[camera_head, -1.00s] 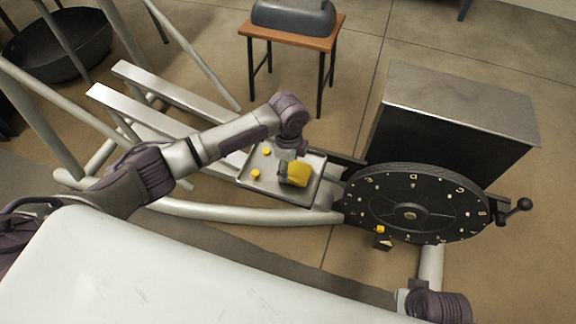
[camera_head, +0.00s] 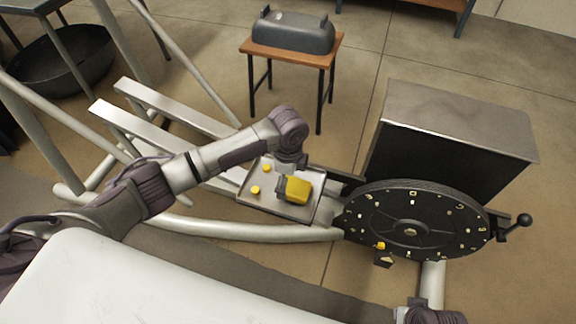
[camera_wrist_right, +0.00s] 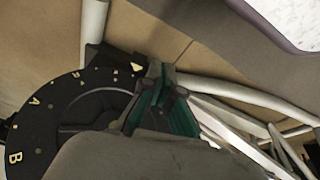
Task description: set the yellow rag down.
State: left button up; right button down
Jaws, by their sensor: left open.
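The yellow rag (camera_head: 297,189) is a blocky folded piece on the right half of a shallow metal tray (camera_head: 262,206). My left gripper (camera_head: 283,184) is open, low over the tray, right against the rag's left side. Its fingertips are partly hidden, and I cannot tell whether they touch the rag. In the right wrist view my right gripper (camera_wrist_right: 163,105) shows green-lined fingers in front of the dark dial, with no held object visible. How far apart its fingers are is unclear.
Two small yellow pieces lie on the tray's left side. A black lettered dial (camera_head: 410,222) with a crank stands right of the tray, before a metal cabinet (camera_head: 455,125). A wooden stool (camera_head: 290,55) carries a grey case behind. White frame bars run around the tray.

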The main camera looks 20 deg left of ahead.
pick_arm(q)
notch_tip(320, 180, up, 11)
jog(key=p, duration=0.2)
pick_arm(e)
notch_tip(320, 180, down, 9)
jog(key=s, duration=0.1)
jog(key=shift+s+f+g, duration=0.15)
jog(key=shift+s+g, duration=0.15)
jog(key=shift+s, duration=0.05)
